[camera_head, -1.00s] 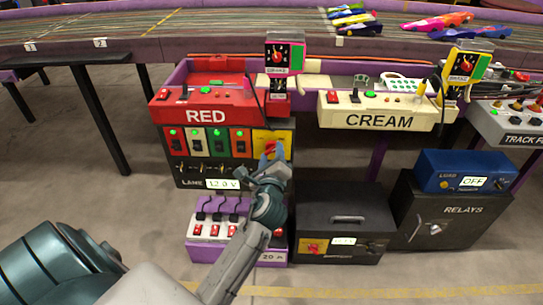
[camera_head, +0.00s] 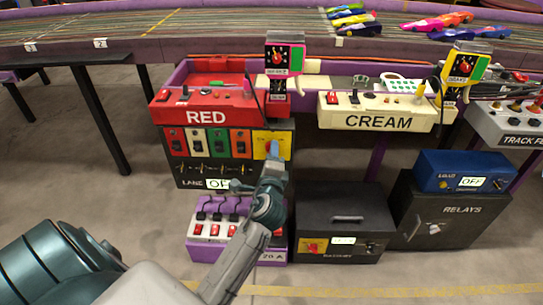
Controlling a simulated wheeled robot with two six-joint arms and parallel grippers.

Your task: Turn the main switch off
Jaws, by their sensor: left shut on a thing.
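The black lane box (camera_head: 240,178) stands under the red RED panel (camera_head: 205,116). Its yellow switch plate (camera_head: 259,141) is at the upper right of its front. My left gripper (camera_head: 273,150) is at that plate, shut on the main switch's knob. The knob is mostly hidden by the fingers. The lane box's display (camera_head: 215,184) shows letters starting "OF", its right part hidden by my arm. The row of coloured rocker switches (camera_head: 198,142) on the box has no lit green lamps. My right gripper is not in view.
A purple power strip box (camera_head: 210,240) stands below, behind my left arm. The black battery box (camera_head: 340,220), with its own yellow-and-red switch, is to the right, beside the relays box (camera_head: 445,215).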

